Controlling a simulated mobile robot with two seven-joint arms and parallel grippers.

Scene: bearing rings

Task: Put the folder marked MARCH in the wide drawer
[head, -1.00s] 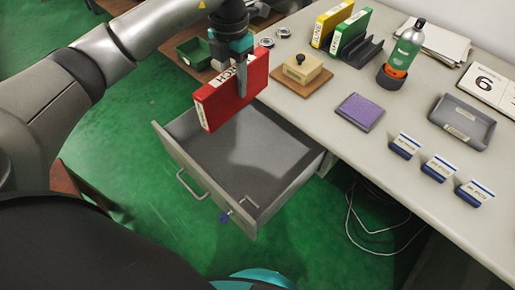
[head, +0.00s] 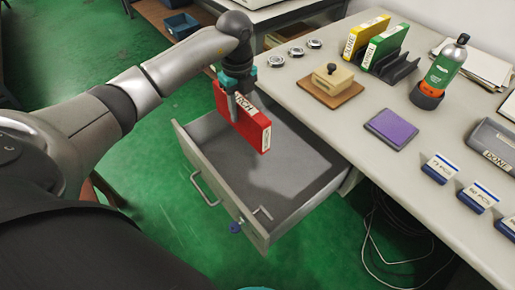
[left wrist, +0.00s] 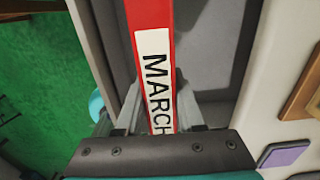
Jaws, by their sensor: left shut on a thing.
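The red folder marked MARCH (head: 254,132) is held upright by my left gripper (head: 232,100). It hangs over the open wide drawer (head: 285,190), and its lower part seems to be at or just inside the drawer opening; I cannot tell whether it touches the bottom. In the left wrist view the red folder (left wrist: 155,75) has its MARCH label facing the camera, between the two fingers of my left gripper (left wrist: 155,110). The grey drawer inside (left wrist: 212,50) shows beside it and looks empty. My right gripper is not in view.
On the desk (head: 350,117) stand a rack (head: 398,68) with a yellow and a green folder, a stamp on a wooden board (head: 331,90), a purple pad (head: 391,128) and a green bottle (head: 446,65).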

